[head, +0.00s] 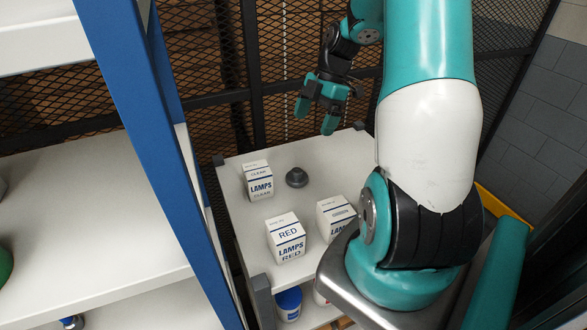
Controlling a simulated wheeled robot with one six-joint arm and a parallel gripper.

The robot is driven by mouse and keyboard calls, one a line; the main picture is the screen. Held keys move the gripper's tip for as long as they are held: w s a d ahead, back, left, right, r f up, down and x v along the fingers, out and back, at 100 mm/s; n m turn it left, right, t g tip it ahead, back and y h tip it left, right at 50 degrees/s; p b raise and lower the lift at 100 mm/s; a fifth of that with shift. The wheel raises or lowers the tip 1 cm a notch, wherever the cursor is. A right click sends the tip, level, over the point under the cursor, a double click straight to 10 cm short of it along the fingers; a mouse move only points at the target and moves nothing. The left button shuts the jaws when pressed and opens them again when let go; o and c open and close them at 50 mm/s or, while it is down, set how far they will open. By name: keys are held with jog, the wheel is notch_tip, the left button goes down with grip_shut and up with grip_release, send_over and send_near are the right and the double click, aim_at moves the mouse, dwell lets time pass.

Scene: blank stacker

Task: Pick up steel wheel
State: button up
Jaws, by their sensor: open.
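A small dark grey round part, which looks like the steel wheel (296,178), lies on the white top shelf of a small stand. It is just right of the box marked CLEAR. My gripper (316,119) is open and empty, above the back part of that shelf. Its teal fingers point down, and it appears apart from the wheel, above and behind it in the picture. Nothing covers the wheel in the head view.
White lamp boxes stand near the wheel: a CLEAR box (258,181), a RED box (286,238) and a third box (336,217) partly behind my arm. A blue post (150,150) and white shelves (90,240) stand left. Mesh fencing (200,60) is behind.

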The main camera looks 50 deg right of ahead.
jog(key=p, duration=0.3)
send_near(297, 171)
jog(key=x, duration=0.5)
jog(key=shift+w, duration=0.3)
jog(key=x, duration=0.1)
jog(key=p+x, duration=0.1)
jog(key=x, duration=0.1)
jog(key=p+x, duration=0.1)
jog(key=shift+s+f, duration=0.15)
jog(key=shift+s, duration=0.15)
jog(key=shift+a+f, duration=0.2)
jog(key=shift+f, duration=0.35)
jog(key=shift+w, duration=0.1)
jog(key=c, duration=1.1)
jog(key=shift+c, duration=0.4)
jog(key=shift+r, duration=0.15)
